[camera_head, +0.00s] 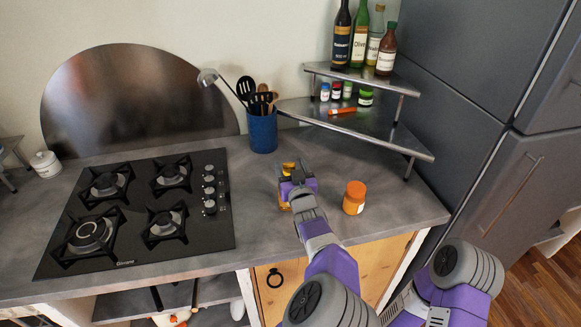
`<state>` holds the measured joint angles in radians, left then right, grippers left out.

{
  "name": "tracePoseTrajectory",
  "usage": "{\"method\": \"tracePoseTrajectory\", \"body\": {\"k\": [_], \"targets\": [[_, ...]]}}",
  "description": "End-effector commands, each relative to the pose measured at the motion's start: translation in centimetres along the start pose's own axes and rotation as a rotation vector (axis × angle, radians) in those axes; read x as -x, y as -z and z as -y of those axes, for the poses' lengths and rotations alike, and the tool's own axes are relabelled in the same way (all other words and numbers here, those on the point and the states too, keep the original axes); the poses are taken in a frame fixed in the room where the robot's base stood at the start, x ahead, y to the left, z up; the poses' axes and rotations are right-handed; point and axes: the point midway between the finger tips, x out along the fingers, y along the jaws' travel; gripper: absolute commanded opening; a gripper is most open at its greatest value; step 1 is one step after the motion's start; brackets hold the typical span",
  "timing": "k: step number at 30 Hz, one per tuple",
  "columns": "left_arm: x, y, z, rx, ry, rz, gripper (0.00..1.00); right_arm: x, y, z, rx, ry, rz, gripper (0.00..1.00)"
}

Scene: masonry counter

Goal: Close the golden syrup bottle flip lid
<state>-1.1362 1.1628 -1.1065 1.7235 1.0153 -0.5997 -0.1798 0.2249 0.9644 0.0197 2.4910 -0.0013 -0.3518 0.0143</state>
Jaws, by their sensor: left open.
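The golden syrup bottle (288,168) appears to be the amber-yellow object on the counter, right of the stove. My left gripper (293,175) is open and right at it, covering most of the bottle. Amber shows above the gripper and along its left side. The flip lid cannot be made out, and I cannot tell whether the fingers touch the bottle. My right gripper is not in view.
An orange-lidded jar (354,198) stands close right of my left gripper. A blue utensil holder (262,132) stands behind. A tiered corner shelf (390,140) holds bottles and small jars. The black gas stove (145,212) is to the left. The counter's front strip is clear.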

Motion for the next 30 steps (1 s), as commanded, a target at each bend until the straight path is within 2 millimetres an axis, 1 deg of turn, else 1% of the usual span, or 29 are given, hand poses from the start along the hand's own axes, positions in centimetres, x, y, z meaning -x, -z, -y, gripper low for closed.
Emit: {"method": "tracePoseTrajectory", "body": {"k": [3, 10, 21, 25, 30], "targets": [[-0.5, 0.0, 0.0, -0.001, 0.0, 0.0, 0.66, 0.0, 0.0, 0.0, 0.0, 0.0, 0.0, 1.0], [-0.5, 0.0, 0.0, -0.001, 0.0, 0.001, 0.66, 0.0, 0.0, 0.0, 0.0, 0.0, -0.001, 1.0], [-0.5, 0.0, 0.0, 0.0, 0.0, 0.001, 0.09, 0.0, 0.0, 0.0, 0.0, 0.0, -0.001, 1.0], [-0.5, -0.2, 0.0, 0.0, 0.0, -0.011, 0.09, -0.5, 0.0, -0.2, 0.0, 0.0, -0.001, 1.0], [-0.4, -0.7, 0.0, 0.0, 0.001, -0.071, 0.09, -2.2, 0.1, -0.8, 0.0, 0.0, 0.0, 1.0]]}}
